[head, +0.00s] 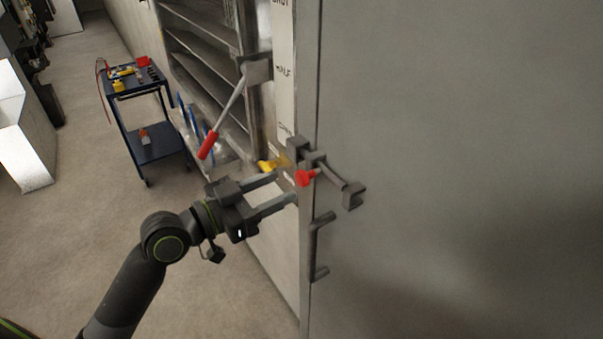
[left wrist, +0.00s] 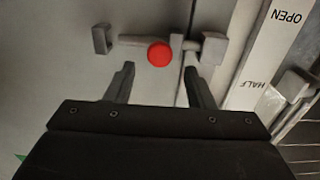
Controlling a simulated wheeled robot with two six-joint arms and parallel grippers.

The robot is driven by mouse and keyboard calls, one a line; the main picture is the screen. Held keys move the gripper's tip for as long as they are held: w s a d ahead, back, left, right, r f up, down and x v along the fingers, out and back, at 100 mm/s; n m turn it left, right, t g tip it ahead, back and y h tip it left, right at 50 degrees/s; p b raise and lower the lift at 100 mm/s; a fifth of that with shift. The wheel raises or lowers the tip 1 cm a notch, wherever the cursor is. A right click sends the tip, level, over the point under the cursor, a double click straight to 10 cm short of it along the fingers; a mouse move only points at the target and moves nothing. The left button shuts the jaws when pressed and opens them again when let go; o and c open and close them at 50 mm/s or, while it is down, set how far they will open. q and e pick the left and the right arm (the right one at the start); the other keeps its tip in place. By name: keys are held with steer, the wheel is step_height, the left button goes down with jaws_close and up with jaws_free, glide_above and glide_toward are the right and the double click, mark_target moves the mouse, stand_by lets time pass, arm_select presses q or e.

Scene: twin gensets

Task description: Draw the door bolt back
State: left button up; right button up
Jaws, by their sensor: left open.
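The door bolt is a grey rod (head: 333,177) with a red knob (head: 305,177), mounted on the large grey door (head: 460,150) near its left edge. A bracket (head: 353,196) stands at the rod's right end and another block (head: 298,148) at its left. My left gripper (head: 286,187) is open and empty, its fingertips close to the knob. In the left wrist view the red knob (left wrist: 160,54) lies just beyond the fingertips (left wrist: 158,75), roughly centred between them; I cannot tell if either finger touches it. My right gripper is not in view.
A grey pull handle (head: 318,247) sits below the bolt. A lever with a red grip (head: 208,145) sticks out left of a labelled white strip (head: 283,80). A yellow part (head: 272,164) is beside my fingers. A blue cart (head: 137,85) stands behind; floor is free at left.

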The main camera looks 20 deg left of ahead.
mark_target(299, 179)
arm_select(q)
steer(key=p+x, duration=0.1)
steer(key=x, duration=0.4)
steer(key=shift+r, duration=0.15)
steer(key=shift+w+d+p, duration=0.35)
steer(key=shift+w+d, duration=0.05)
steer(key=shift+w, duration=0.1)
jaws_close()
